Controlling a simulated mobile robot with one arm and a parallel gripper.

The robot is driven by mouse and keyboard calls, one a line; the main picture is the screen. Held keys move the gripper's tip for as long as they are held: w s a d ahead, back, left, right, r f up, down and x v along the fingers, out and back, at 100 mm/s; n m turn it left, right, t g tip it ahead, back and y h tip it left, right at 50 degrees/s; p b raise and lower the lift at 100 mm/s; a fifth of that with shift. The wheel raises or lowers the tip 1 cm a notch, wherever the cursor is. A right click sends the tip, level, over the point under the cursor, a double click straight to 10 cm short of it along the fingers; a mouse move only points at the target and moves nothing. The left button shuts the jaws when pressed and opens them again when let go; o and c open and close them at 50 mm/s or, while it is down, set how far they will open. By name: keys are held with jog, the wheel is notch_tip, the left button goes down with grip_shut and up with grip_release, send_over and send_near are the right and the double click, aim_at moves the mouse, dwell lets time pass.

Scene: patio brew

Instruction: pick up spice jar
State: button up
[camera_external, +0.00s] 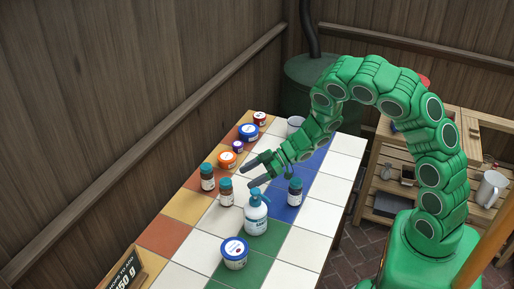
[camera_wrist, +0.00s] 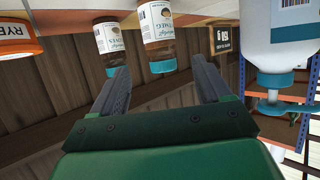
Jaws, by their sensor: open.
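Several small spice jars with teal caps stand on the tiled table in the external view: one brown jar (camera_external: 226,192) near my gripper, one (camera_external: 208,178) to its left, and one (camera_external: 295,192) on the blue tiles. My gripper (camera_external: 253,173) is open and empty above the table, its fingers pointing left. The wrist view looks upside down. There, a brown spice jar (camera_wrist: 157,35) lies ahead of the gap between the open fingers of my gripper (camera_wrist: 158,66), and another jar (camera_wrist: 108,40) is left of it. The fingers appear apart from both jars.
A white pump bottle (camera_external: 256,215) stands close to the gripper; it also shows in the wrist view (camera_wrist: 285,30). A blue-lidded tub (camera_external: 234,255) stands in front. An orange-lidded tub (camera_external: 227,160) and other tubs stand behind. A sign (camera_external: 122,272) is at the front left.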

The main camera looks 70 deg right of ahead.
notch_tip(320, 180, up, 7)
jog(key=s+d+n+g+y, duration=0.2)
jog(key=s+d+n+g, duration=0.15)
jog(key=s, duration=0.55)
jog(key=s+d+n+g+y, duration=0.1)
jog(key=s+d+n+g, duration=0.1)
jog(key=s+d, duration=0.45)
send_near(293, 188)
jog(key=a, duration=0.2)
jog(key=shift+w+d+f, duration=0.1)
jog(key=shift+w+f, duration=0.05)
jog(key=shift+f, duration=0.4)
jog(key=shift+w+f+x, duration=0.1)
jog(key=shift+w+x, duration=0.05)
jog(key=shift+x, duration=1.4)
jog(key=shift+w+f+x, duration=0.1)
jog(key=shift+w+x, duration=0.05)
jog(key=shift+x, duration=1.4)
jog(key=shift+w+a+f, duration=0.25)
jog(key=shift+a+f, duration=0.05)
jog(key=shift+a, duration=0.15)
